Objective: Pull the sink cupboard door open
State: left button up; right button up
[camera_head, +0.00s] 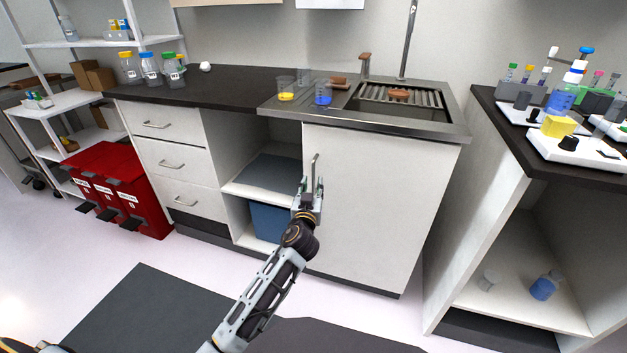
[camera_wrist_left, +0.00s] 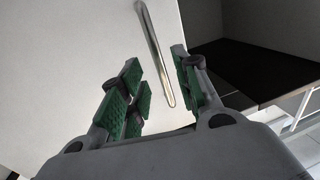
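The white sink cupboard door (camera_head: 375,205) is below the steel sink and looks shut. Its thin vertical metal handle (camera_head: 314,164) is at the door's upper left; it also shows in the left wrist view (camera_wrist_left: 153,50). My left gripper (camera_head: 311,188) is in front of the door at the lower part of the handle. In the left wrist view, its green-padded fingers (camera_wrist_left: 160,75) are apart. The handle's lower end shows in the gap between them, with space on both sides. I cannot tell whether either finger touches it. My right gripper is not in view.
An open shelf compartment with a blue bin (camera_head: 268,221) is left of the door. Beakers (camera_head: 322,94) stand by the sink (camera_head: 400,120). A dark-topped bench (camera_head: 520,150) stands to the right. Red bins (camera_head: 120,185) are at the left. The floor before the door is partly clear.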

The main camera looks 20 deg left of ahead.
aim_at(313, 180)
pick_arm(q)
jog(key=shift+w+a, duration=0.2)
jog(key=shift+w, duration=0.9)
jog(key=shift+w+a, duration=0.15)
jog(key=shift+w, duration=0.9)
grip_shut()
